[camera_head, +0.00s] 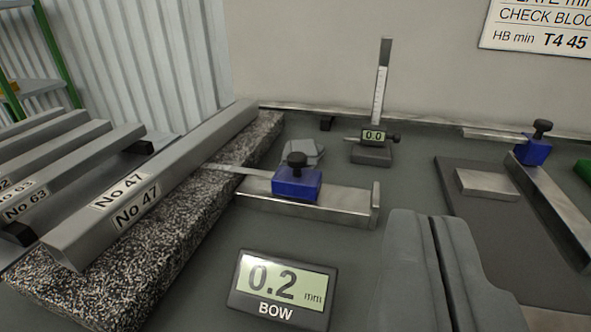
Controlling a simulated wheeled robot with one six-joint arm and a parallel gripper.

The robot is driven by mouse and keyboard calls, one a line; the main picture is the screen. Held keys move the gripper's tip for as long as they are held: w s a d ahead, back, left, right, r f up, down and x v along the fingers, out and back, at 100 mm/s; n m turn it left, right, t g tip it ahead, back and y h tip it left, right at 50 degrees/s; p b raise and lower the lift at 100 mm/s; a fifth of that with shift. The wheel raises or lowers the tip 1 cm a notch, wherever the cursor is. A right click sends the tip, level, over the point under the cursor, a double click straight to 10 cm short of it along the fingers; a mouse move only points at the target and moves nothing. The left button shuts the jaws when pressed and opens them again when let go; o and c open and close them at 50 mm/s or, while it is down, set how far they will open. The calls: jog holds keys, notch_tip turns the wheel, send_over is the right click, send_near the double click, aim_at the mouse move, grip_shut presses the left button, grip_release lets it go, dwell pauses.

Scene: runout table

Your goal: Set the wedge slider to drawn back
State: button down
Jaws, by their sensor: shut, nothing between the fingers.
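A blue slider block with a black knob (297,184) sits on a metal rail (345,205) in the middle. A thin pointed metal strip (228,170) runs left from the block to the side of the bar marked No 47 (160,180); whether its tip goes under the bar cannot be told. The rail's upright end stop (375,203) is to the right of the block, with bare rail between. My gripper (432,217) is shut and empty at the lower right, nearer the camera than the rail and apart from the block.
The bar lies along a speckled stone block (150,265). A display marked BOW (280,290) reads 0.2 mm. A height gauge (373,140) stands behind the rail. A second blue slider (533,150) is at the right beside a dark plate with a metal block (487,184).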

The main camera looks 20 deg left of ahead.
jog(key=c, duration=1.6)
grip_release()
jog(key=shift+w+r, duration=0.15)
jog(key=shift+w, duration=0.05)
jog(key=o, duration=0.5)
jog(key=w+a+r+g, duration=0.1)
jog(key=w+g, duration=0.1)
jog(key=w, duration=0.2)
jog(key=w+a+r+g, duration=0.1)
jog(key=w+r+g, duration=0.1)
jog(key=w, duration=0.2)
jog(key=w+a+r+m+g, duration=0.1)
jog(key=w+g, duration=0.2)
jog(key=w, duration=0.1)
jog(key=shift+w+a+r+y, duration=0.15)
jog(key=shift+w+y, duration=0.25)
jog(key=shift+c, duration=0.2)
jog(key=r+m+g, duration=0.2)
jog(key=g, duration=0.8)
send_over(298, 156)
jog(key=shift+h, duration=0.4)
notch_tip(298, 156, down, 18)
jog(key=shift+a+r, duration=0.1)
jog(key=shift+r, duration=0.1)
grip_shut()
